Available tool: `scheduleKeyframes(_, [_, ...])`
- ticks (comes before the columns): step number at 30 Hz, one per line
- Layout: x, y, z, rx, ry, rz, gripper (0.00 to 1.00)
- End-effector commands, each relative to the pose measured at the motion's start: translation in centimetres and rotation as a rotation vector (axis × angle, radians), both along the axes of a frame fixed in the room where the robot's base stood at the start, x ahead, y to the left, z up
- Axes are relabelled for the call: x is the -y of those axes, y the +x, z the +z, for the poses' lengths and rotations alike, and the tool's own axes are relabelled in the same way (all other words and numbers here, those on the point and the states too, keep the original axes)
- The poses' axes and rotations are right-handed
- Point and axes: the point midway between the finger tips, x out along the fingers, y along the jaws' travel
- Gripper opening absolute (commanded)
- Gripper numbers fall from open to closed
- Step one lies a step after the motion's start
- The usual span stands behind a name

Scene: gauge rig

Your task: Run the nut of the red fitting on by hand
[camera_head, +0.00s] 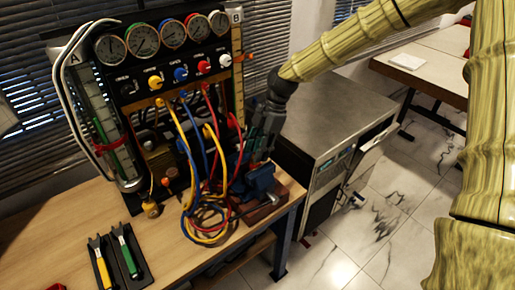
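The gauge rig (125,82) stands at the back of the wooden bench, with several round gauges along its top. A red hose (209,103) hangs from its front, right of the yellow and blue hoses, and loops down toward the bench. The red fitting and its nut are too small to make out. My gripper (258,147) points down at the rig's right side, close to the red hose and just above a blue vise (260,180). Its fingers are dark and blend into the clutter, so I cannot tell whether they touch or hold anything.
Yellow hose (186,222) and blue hose coils lie on the bench (60,228) before the rig. Yellow and green-handled tools (127,250) lie at front left. A grey cabinet (335,115) stands right of the bench. The tiled floor farther right is mostly clear.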

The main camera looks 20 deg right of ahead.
Motion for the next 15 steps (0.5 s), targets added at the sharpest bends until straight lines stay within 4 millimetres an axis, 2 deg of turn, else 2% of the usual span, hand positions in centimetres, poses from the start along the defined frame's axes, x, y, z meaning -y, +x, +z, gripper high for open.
scheduleKeyframes(3, [-0.01,0.00,0.00,0.000,0.000,0.000,0.37])
scheduleKeyframes(4, [-0.01,0.00,0.00,0.000,0.000,0.000,0.33])
scheduleKeyframes(9, [0.00,0.00,0.01,0.000,0.000,0.000,0.02])
scheduleKeyframes(15, [0.01,-0.01,0.02,-0.001,0.000,-0.002,0.00])
